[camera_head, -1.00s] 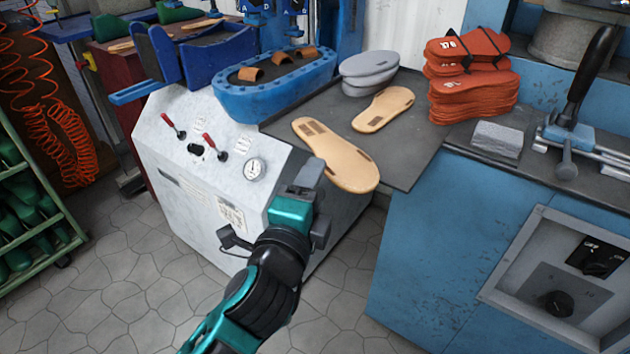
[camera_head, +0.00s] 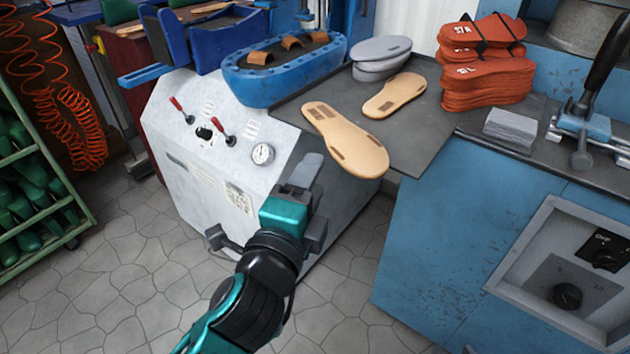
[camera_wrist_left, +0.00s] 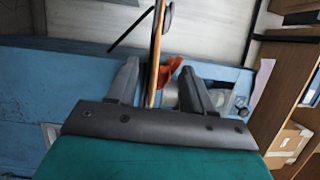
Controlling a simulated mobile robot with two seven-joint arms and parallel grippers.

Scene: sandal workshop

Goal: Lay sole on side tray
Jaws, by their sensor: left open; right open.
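Two tan soles lie on a dark grey flat surface (camera_head: 425,148), which may be the side tray; I cannot tell. The nearer sole (camera_head: 345,140) juts past its front edge; the smaller sole (camera_head: 395,95) lies behind it. My left gripper (camera_head: 308,172) is open and empty, left of and below the nearer sole's overhanging end. In the left wrist view the open fingers (camera_wrist_left: 158,88) point towards a thin tan and dark edge (camera_wrist_left: 155,55), probably a sole seen edge-on. Contact cannot be judged. My right gripper is not in view.
A blue oval basin (camera_head: 285,75) with brown pieces stands on the white machine (camera_head: 215,165). Grey soles (camera_head: 380,60) and a red-orange stack (camera_head: 485,75) are behind. A grey block (camera_head: 510,128) and a lever clamp (camera_head: 585,125) stand right. A green rack (camera_head: 45,180) is left.

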